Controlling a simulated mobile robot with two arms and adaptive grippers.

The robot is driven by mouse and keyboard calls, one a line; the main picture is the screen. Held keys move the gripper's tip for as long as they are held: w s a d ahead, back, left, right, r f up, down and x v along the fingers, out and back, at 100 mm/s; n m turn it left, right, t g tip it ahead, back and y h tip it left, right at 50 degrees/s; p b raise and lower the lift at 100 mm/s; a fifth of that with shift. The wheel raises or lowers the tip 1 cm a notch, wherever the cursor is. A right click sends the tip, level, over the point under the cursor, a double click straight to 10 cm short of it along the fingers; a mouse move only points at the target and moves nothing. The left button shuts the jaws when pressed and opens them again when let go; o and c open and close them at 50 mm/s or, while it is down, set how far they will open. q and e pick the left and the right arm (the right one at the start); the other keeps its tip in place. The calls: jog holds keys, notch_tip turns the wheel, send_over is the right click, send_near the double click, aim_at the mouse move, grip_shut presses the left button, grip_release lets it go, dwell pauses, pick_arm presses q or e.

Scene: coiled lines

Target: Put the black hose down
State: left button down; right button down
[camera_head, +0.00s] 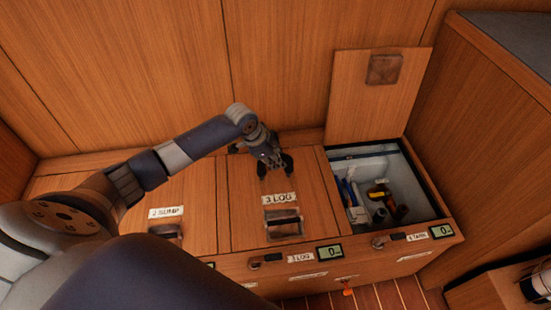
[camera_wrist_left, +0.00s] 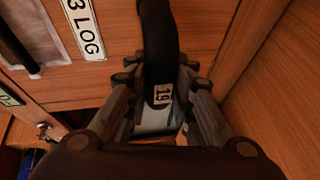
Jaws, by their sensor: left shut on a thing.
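My left gripper (camera_head: 274,166) is over the back part of the closed lid marked "3 LOG" (camera_head: 266,188). In the left wrist view, my left gripper (camera_wrist_left: 163,108) is shut on the black hose (camera_wrist_left: 159,45), a thick dark tube that runs up between the fingers. In the head view I cannot tell the hose from the dark gripper. I cannot tell whether the hose touches the lid. My right gripper is not in view.
Right of the lid, an open locker (camera_head: 429,205) holds several tools and bottles; its raised lid (camera_head: 373,100) stands against the back wall. A recessed handle (camera_head: 284,224) sits in the log lid. Small displays (camera_head: 329,252) line the front edge. The "3 LOG" lid is otherwise clear.

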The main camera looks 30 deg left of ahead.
pick_arm(q)
jog(key=c, duration=1.4)
grip_release()
jog(key=shift+f, duration=0.2)
jog(key=shift+r, duration=0.1)
jog(key=p+v, duration=0.1)
jog(key=v, duration=0.2)
jog(key=shift+w+r, duration=0.1)
jog(key=shift+r, duration=0.15)
jog(key=p+v, duration=0.2)
jog(key=v, duration=0.6)
jog(key=shift+s+r, duration=0.25)
jog(key=shift+r, duration=0.05)
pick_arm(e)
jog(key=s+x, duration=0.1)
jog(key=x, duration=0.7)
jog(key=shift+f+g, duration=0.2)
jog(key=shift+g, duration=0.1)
pick_arm(q)
jog(key=shift+a, duration=0.1)
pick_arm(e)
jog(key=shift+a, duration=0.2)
